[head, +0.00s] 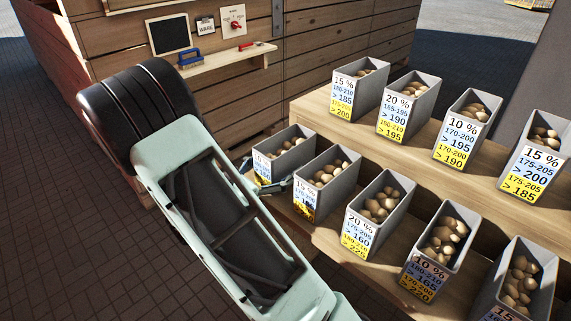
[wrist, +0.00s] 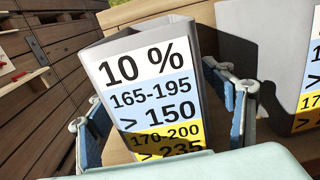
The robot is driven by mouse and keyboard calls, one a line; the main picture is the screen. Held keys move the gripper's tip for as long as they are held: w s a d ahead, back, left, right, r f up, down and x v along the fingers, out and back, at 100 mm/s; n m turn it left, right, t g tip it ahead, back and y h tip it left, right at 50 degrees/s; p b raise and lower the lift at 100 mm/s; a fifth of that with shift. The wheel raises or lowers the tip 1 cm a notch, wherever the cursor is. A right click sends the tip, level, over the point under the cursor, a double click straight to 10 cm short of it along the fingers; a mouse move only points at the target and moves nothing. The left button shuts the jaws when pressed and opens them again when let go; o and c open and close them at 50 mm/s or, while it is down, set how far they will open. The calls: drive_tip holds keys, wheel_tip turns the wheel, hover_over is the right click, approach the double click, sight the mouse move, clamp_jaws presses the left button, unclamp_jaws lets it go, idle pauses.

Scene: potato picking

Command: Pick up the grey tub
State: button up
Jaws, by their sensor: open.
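Several grey tubs of potatoes stand in two rows on wooden shelves. The leftmost lower grey tub (head: 292,160) has a label with white, blue and yellow bands. In the wrist view this tub (wrist: 190,50) stands upright, and its label reads 10 %, 165-195, > 150. My gripper (wrist: 160,125) is open, with one blue-padded finger on each side of the tub's labelled front. Whether the fingers touch its walls I cannot tell. In the head view my gripper (head: 265,180) is partly hidden by my arm at the tub's front.
A neighbouring grey tub (head: 333,190) stands close on the right, near my right finger. The upper shelf (head: 310,112) rises behind the lower row. A wooden plank wall (head: 120,40) with a small ledge (head: 230,58) stands at the left. Paved floor (head: 60,240) is clear at lower left.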

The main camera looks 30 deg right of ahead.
drive_tip(key=shift+x, duration=1)
drive_tip(key=c, duration=1.4)
wheel_tip(320, 180, up, 10)
drive_tip(key=p, duration=0.3)
